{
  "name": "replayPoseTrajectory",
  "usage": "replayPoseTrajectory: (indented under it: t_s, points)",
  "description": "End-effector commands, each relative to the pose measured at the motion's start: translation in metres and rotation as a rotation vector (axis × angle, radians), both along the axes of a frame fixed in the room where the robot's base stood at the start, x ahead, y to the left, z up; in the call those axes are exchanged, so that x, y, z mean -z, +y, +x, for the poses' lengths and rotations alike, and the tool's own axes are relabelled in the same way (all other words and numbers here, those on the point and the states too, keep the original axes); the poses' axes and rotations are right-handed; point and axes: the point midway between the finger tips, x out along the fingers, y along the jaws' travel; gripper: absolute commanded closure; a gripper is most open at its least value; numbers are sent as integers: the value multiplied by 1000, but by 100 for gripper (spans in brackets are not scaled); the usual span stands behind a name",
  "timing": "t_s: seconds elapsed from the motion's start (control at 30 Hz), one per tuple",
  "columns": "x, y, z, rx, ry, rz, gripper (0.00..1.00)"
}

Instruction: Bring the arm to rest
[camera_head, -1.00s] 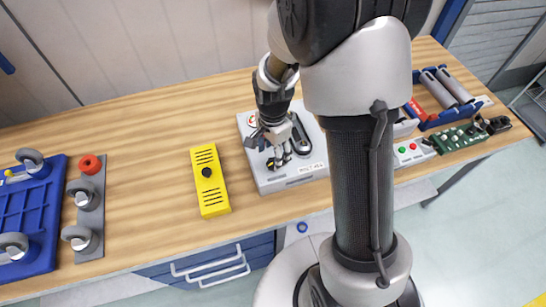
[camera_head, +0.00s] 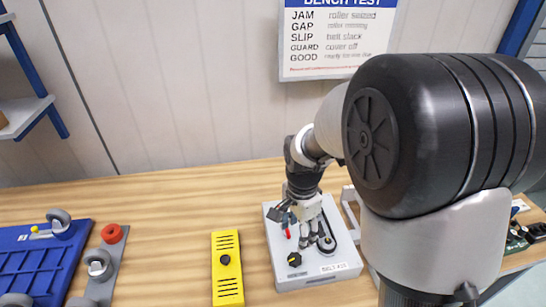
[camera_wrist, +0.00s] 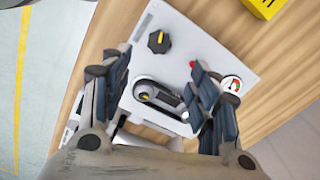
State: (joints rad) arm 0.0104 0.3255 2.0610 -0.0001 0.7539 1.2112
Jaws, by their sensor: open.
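My gripper (camera_head: 305,224) is above the white test box (camera_head: 318,273) on the wooden bench, with its fingers apart and nothing between them. In the wrist view my gripper (camera_wrist: 160,95) spreads its two dark fingers over the white box (camera_wrist: 205,60). The box carries a black knob with a yellow mark (camera_wrist: 158,41), a small belt unit (camera_wrist: 160,96), a red part (camera_wrist: 193,65) and a round gauge (camera_wrist: 232,84). The head view also shows the black knob (camera_head: 294,259). Whether the fingertips touch the box cannot be told.
A yellow box with a black knob (camera_head: 226,262) stands left of the white box. Farther left are a grey plate with a red ring (camera_head: 112,233) and a blue tray (camera_head: 75,240). A bench test sign (camera_head: 338,38) hangs on the wall. Bare wood lies behind the yellow box.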

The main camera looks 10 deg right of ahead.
Motion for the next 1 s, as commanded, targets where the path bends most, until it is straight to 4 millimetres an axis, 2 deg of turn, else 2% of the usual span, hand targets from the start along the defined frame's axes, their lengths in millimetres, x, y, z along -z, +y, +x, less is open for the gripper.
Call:
replayPoseTrajectory:
  t_s: [0.13, 0.27, 0.4, 0.6, 0.8, 1.0]
  points:
    - [-5, 0, -2, -20, -9, 0, 44]
    - [-31, 1, -15, -132, -54, -4, 44]
    - [-71, 1, -48, -357, -132, -26, 44]
    - [-110, 2, -107, -708, -237, -91, 44]
    - [-123, 3, -160, -1013, -318, -182, 44]
    - [-122, 3, -186, -1176, -350, -242, 44]
